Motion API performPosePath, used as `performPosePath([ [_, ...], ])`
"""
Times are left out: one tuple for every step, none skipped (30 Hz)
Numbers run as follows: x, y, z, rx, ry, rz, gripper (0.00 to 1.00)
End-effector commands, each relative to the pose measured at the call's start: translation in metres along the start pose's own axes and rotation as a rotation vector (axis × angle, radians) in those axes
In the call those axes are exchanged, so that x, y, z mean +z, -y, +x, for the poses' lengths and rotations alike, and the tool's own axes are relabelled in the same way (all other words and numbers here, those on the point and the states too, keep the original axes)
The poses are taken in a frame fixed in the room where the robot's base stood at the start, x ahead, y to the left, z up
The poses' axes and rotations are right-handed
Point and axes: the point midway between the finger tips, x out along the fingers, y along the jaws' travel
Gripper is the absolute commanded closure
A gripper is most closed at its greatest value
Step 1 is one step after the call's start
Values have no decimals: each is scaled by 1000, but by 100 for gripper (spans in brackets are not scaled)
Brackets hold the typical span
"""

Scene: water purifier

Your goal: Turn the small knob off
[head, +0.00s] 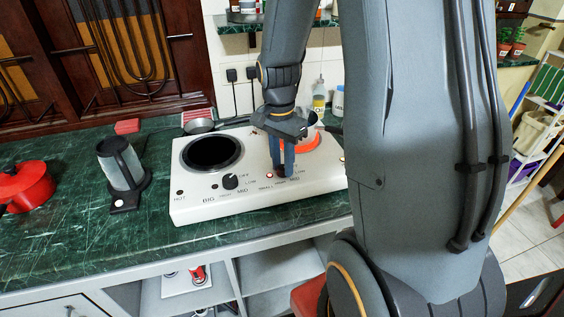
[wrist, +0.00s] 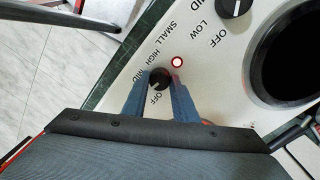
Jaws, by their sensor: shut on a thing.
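The white two-burner stove (head: 190,205) stands on the green counter. Its small knob (wrist: 160,78) is black and shows in the wrist view beside the labels SMALL, HIGH, MID and OFF. My gripper (wrist: 160,85) has its two blue fingers on either side of this knob, shut on it. In the head view my gripper (head: 283,170) reaches down to the stove's front right, and its fingers hide the knob. The small burner (head: 318,141) glows orange behind my gripper. A red lamp (wrist: 177,62) shows beside the knob. The knob's exact pointer direction is hard to tell.
The big knob (head: 231,181) and dark big burner (head: 212,152) are on the stove's left half. A grey pitcher-like appliance (head: 121,165) and a red pot (head: 24,185) stand to the left. A metal pan (head: 199,125) lies behind the stove. Open shelves are below the counter.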

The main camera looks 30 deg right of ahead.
Motion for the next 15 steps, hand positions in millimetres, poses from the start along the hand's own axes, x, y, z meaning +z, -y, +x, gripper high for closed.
performPosePath([
  [0, 0, -1, 0, -1, -21, 97],
  [0, 0, -1, 0, -2, -39, 97],
  [0, 0, -2, 1, -3, -63, 97],
  [0, 0, -2, 1, -4, -84, 97],
  [0, 0, -2, 1, -5, -106, 97],
  [0, -1, -2, 1, -7, -138, 97],
  [0, -1, -2, 1, -8, -162, 97],
  [0, -1, -2, 1, -10, -188, 97],
  [0, 0, -2, 1, -12, -224, 97],
  [0, 0, -2, 0, -13, -251, 97],
  [0, 0, -2, 0, -15, -278, 97],
  [0, -1, -2, 1, -16, -315, 97],
  [0, -1, -2, 1, -17, -342, 97],
  [0, 0, -2, 1, -19, -370, 97],
  [0, 0, -2, 0, -21, -406, 97],
])
